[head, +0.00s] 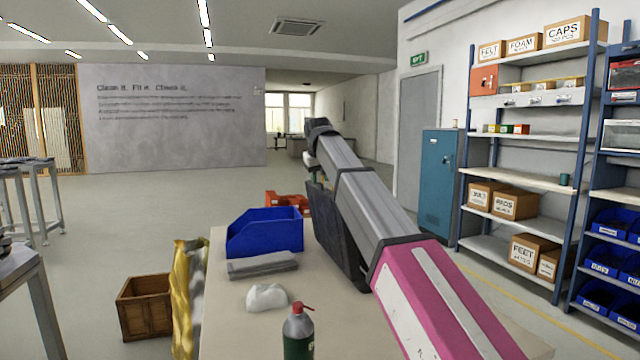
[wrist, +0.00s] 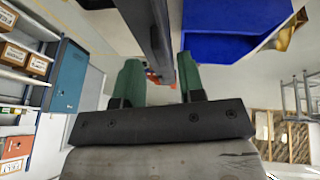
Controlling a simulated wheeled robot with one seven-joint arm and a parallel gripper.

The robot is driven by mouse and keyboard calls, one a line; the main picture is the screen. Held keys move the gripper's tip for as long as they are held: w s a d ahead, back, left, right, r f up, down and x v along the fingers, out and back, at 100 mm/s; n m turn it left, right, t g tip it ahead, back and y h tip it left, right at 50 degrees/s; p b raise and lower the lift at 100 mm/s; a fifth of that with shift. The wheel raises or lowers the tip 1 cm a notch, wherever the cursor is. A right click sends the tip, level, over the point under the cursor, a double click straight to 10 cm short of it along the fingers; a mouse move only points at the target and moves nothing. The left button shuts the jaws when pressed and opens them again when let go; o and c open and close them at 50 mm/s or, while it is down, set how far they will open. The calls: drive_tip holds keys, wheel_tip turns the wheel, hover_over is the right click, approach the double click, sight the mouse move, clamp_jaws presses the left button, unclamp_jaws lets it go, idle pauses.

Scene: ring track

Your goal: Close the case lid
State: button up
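The case (head: 338,240) shows as a dark upright panel, which looks like its raised lid, at the right side of the table. My arm hides much of it, and I cannot see the case's base or inside. My gripper (head: 313,172) is at the far upper end of this panel, mostly hidden by my wrist. In the wrist view, its two green fingers (wrist: 158,82) stand apart. A dark bar, probably the lid's edge (wrist: 152,28), runs between them. I cannot tell whether either finger touches it.
The table (head: 240,312) holds a blue bin (head: 265,232), a grey block (head: 262,265), a crumpled white cloth (head: 267,297) and a green bottle (head: 298,335). A wooden crate (head: 145,305) stands on the floor at left. An orange-red thing (head: 287,202) is behind the table.

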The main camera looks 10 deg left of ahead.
drive_tip(key=shift+x, duration=1.15)
clamp_jaws()
drive_tip(key=shift+w, duration=0.1)
